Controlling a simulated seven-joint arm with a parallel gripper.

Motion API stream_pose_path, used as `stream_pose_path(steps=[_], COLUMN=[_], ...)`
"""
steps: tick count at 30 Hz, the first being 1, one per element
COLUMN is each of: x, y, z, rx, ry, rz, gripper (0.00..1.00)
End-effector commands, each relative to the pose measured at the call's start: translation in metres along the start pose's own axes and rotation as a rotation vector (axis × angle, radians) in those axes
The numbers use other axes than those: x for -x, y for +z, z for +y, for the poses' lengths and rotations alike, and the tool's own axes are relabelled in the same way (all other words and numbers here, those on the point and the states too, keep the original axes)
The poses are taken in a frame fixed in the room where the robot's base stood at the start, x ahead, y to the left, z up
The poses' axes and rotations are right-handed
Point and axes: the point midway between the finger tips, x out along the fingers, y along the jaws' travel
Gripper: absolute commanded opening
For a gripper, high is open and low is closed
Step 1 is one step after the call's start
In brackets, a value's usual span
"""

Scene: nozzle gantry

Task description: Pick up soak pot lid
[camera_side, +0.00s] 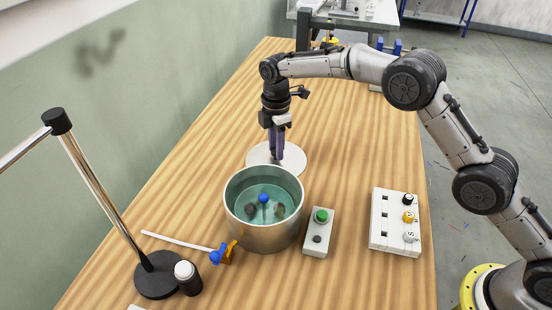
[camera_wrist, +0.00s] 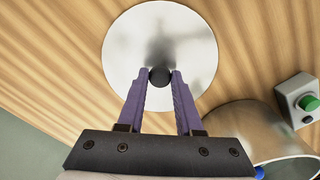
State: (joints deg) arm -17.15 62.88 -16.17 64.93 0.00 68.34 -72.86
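The soak pot lid is a pale, shiny round disc (camera_side: 297,161) lying on the table just behind the soak pot. My gripper (camera_side: 277,156) points straight down over the lid. In the wrist view its purple fingertips (camera_wrist: 160,72) are one on each side of the knob, very close to it. I cannot tell if they press on it. The metal soak pot (camera_side: 262,236) is open and holds teal liquid.
Dark pieces and a blue ball (camera_side: 263,199) are in the pot. A green-button box (camera_side: 318,232) and a switch panel (camera_side: 395,222) stand right of it. A blue-and-orange tool (camera_side: 222,254) and lamp stand (camera_side: 158,276) are at front left.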

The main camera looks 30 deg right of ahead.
Motion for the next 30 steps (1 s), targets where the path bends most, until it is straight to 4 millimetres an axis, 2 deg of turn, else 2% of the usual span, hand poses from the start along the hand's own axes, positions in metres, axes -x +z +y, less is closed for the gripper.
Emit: stream_pose_path(steps=[1,3,17,23,26,30], x=[0.0,0.0,0.003,0.018,0.032,0.05], y=[0.0,0.0,0.0,0.0,0.0,0.004], z=[0.0,0.0,0.0,0.001,0.001,-0.013], rx=[0.0,0.0,0.0,0.0,0.0,0.0], ry=[0.0,0.0,0.002,0.004,0.005,0.002], rz=[0.0,0.0,0.001,0.001,0.002,0.001], gripper=[0.13,0.01,0.0,0.0,0.0,0.0])
